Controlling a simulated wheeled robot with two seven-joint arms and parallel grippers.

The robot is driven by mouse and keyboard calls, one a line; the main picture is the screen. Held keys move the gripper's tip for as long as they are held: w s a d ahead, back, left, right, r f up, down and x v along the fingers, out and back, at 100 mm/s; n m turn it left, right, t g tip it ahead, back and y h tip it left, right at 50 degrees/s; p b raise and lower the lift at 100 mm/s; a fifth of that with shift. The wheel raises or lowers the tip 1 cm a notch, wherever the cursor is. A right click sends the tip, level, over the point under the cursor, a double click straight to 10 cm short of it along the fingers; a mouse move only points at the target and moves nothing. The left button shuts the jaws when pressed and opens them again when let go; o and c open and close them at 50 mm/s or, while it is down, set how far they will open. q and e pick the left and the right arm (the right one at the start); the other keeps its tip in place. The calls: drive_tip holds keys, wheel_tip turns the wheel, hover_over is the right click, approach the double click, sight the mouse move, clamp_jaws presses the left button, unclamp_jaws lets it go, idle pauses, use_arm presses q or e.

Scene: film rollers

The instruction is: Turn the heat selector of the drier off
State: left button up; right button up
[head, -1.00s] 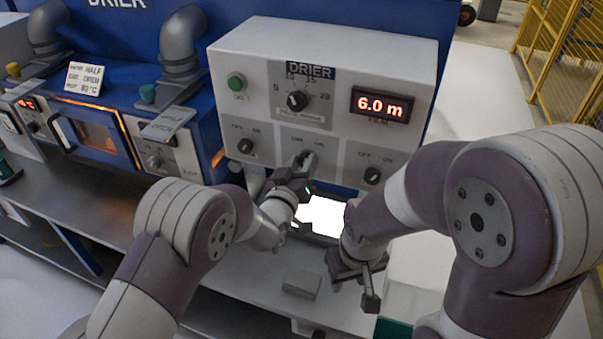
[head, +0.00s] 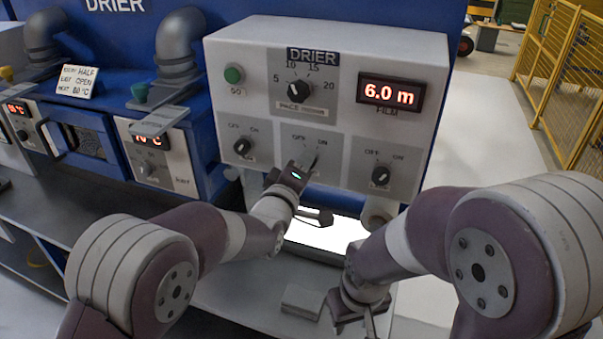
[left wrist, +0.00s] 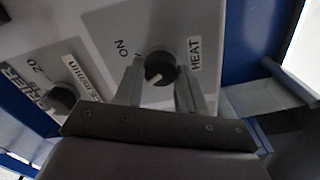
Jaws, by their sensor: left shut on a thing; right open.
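The drier's control box (head: 310,110) is grey, with a DRIER label and a red 6.0 m readout. My left gripper (head: 308,160) is at its middle lower panel, marked OFF and ON, and largely hides the knob there. In the left wrist view the dark heat selector knob (left wrist: 160,67) sits between the fingers of my left gripper (left wrist: 157,88), which is shut on it. The HEAT label is beside it and ON is at upper left. The knob's white mark points lower left, away from ON; OFF is hidden. My right gripper (head: 355,318) is open, low and apart from the box.
Similar OFF/ON knobs flank the middle panel: a left knob (head: 243,146) and a right knob (head: 380,176). Above are the pace dial (head: 299,91) and a green button (head: 233,74). A small grey block (head: 302,301) lies on the bench below.

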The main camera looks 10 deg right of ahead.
use_arm(q)
drive_tip(key=shift+d, duration=0.1)
idle(0.5)
drive_tip(key=o, duration=1.1)
drive_tip(key=shift+d, duration=0.1)
drive_tip(key=shift+c, duration=0.2)
drive_tip(key=b+v, duration=0.4)
drive_tip(key=v, duration=0.8)
drive_tip(key=shift+s, duration=0.15)
